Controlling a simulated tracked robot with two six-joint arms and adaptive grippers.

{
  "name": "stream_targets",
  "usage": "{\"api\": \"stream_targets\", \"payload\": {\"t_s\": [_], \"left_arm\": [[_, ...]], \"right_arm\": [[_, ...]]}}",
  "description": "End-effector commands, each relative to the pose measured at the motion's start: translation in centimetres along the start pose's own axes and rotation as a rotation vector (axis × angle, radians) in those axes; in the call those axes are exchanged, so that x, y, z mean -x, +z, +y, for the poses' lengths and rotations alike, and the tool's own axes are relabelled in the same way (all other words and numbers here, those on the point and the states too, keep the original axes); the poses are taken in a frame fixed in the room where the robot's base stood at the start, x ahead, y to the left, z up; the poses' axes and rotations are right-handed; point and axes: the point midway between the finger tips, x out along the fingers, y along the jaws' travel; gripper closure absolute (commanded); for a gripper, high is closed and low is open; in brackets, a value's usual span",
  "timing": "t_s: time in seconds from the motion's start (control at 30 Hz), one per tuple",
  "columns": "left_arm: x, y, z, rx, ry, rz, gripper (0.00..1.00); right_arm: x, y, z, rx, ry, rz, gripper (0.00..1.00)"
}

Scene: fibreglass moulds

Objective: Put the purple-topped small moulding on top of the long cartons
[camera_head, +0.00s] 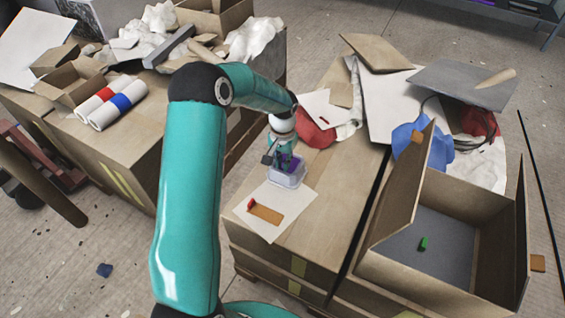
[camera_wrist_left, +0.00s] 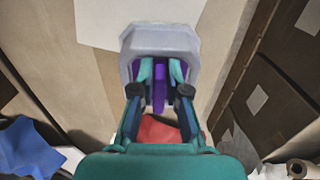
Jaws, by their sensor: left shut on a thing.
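The small moulding (camera_head: 288,178) is a pale grey tray shape with a purple part on top. My left gripper (camera_head: 284,162) comes down on it from above and is shut on its purple part. In the left wrist view the moulding's grey rim (camera_wrist_left: 160,38) surrounds the fingertips, and the purple part (camera_wrist_left: 158,92) shows between the fingers. The moulding is over the long cartons (camera_head: 315,215), near a white sheet. I cannot tell whether it touches the carton top. My right gripper is not in view.
A white sheet (camera_head: 268,226) with an orange patch and a small red block lies in front of the moulding. An open box (camera_head: 450,225) with a green block inside stands to the right. Red cloth (camera_head: 317,134) and boards lie behind. Bare carton top lies right of the moulding.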

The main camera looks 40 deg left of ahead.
Motion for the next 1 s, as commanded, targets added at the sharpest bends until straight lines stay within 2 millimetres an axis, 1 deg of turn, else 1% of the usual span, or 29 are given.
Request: {"api": "stream_targets", "payload": {"t_s": [0.3, 0.33, 0.47, 0.5, 0.73, 0.87, 1.0], "left_arm": [[-0.3, -0.1, 0.0, 0.0, 0.0, 0.002, 1.0], [-0.3, 0.0, 0.1, 0.0, 0.0, 0.001, 0.85], [-0.2, 0.0, 0.1, -0.001, 0.0, 0.001, 0.63], [-0.2, 0.0, 0.1, 0.0, 0.0, 0.001, 0.61], [-0.2, 0.0, 0.1, 0.0, 0.0, 0.001, 0.61], [0.2, -0.1, 0.0, 0.0, 0.0, 0.002, 0.61], [1.7, -0.1, 0.0, 0.0, -0.001, 0.005, 0.61]], "right_arm": [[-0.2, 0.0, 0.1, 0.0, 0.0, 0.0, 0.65], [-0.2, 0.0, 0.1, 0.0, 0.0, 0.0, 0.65], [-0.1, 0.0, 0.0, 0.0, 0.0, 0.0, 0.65], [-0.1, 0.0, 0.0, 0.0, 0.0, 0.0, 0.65], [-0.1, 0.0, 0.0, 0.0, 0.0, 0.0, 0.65], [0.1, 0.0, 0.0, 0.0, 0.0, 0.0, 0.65], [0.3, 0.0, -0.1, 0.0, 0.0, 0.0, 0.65]]}}
